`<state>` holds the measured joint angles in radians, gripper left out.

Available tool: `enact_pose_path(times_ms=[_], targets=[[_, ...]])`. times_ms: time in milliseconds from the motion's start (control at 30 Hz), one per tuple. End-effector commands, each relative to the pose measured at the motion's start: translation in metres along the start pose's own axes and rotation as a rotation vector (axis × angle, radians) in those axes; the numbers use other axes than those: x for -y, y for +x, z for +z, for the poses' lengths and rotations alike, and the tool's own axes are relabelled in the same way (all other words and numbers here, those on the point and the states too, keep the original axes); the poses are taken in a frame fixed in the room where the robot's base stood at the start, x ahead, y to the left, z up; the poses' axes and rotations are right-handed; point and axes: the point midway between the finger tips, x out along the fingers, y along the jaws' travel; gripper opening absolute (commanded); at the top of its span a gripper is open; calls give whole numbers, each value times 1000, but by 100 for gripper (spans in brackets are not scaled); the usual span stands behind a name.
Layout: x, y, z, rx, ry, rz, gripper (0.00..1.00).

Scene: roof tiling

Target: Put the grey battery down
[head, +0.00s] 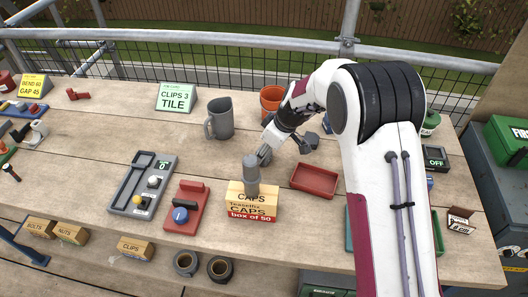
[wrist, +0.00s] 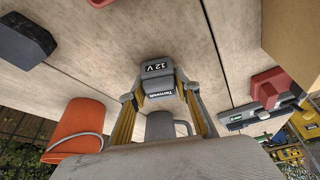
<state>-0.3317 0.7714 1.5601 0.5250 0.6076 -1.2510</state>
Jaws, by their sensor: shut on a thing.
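The grey battery (head: 251,172), marked 12 V in the wrist view (wrist: 158,78), is a stubby block with a narrower stem. My gripper (head: 264,156) is shut on it; in the wrist view, its yellow-edged fingers (wrist: 160,98) press on both sides. In the head view the battery is upright and overlaps the top of the cardboard caps box (head: 252,210). I cannot tell whether it touches the box or hangs above or behind it.
A red tray (head: 315,180) lies right of the battery. A grey mug (head: 219,118) and orange bucket (head: 271,100) stand behind. A grey switch panel (head: 143,184) and red unit with a blue knob (head: 185,207) lie left. Bare boards (head: 100,135) show farther left.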

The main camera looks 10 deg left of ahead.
Motion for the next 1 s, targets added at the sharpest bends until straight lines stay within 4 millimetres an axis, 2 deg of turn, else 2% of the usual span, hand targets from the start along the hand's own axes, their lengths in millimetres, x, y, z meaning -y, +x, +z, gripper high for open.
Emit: enact_pose_path(times_ms=[100, 133, 200, 667, 867, 1000], targets=[[0, 2, 1, 0, 0, 0, 4], [0, 3, 1, 0, 0, 0, 34], [0, 2, 1, 0, 0, 0, 48], [0, 0, 0, 0, 0, 0, 48], [-1, -12, -1, -1, 0, 1, 48], [-1, -26, -1, -1, -1, 2, 48]])
